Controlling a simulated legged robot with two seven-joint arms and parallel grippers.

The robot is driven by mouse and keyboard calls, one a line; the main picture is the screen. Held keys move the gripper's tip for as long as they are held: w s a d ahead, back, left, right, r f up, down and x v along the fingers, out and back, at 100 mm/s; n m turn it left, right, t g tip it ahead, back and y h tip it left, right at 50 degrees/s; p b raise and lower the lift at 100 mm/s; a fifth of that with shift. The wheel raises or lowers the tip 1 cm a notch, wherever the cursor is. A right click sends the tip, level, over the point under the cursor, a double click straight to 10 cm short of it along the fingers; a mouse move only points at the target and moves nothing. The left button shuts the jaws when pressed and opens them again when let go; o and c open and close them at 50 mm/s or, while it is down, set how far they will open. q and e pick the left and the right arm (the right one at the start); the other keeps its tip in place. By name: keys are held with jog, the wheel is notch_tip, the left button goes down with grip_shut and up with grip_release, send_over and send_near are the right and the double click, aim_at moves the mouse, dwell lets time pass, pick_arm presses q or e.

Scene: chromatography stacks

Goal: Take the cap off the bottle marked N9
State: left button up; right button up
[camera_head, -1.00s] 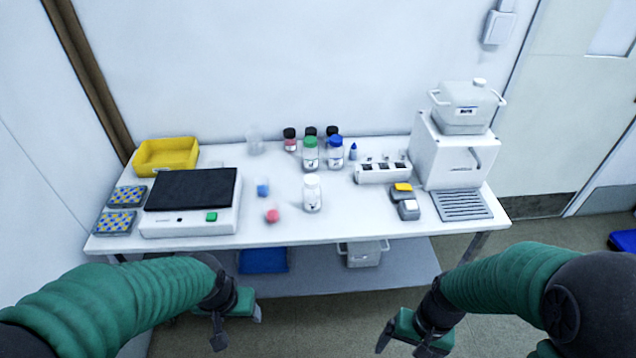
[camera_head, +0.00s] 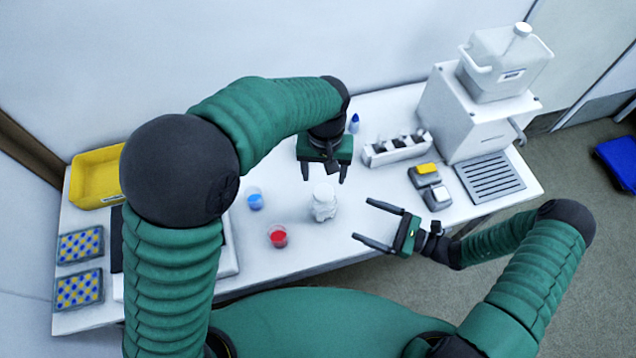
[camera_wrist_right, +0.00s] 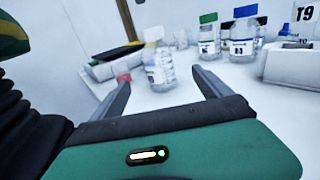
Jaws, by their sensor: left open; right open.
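A white-capped clear bottle (camera_head: 324,208) stands upright in the middle of the table; its label is not readable. My left gripper (camera_head: 324,176) is open above and just behind it, jaws pointing down. My right gripper (camera_head: 361,221) is open and level to the bottle's right, its jaws facing it and apart from it. In the right wrist view the same bottle (camera_wrist_right: 159,68) stands beyond the two fingers, its white cap on top. Bottles with a green cap (camera_wrist_right: 208,35) and a blue cap (camera_wrist_right: 241,35) stand behind; their labels are too blurred to read surely.
A cup with blue contents (camera_head: 255,201) and one with red contents (camera_head: 278,237) stand left of the bottle. A yellow tray (camera_head: 97,180) sits far left. My left arm hides the table's back.

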aim_at(312, 199)
jog(key=shift+w+a, duration=0.3)
jog(key=x, duration=1.5)
jog(key=shift+s+a+r, duration=0.1)
jog(key=shift+s+a, duration=0.1)
jog(key=shift+a, duration=0.3)
jog(key=shift+d, duration=0.1)
jog(key=c, duration=0.9)
grip_shut()
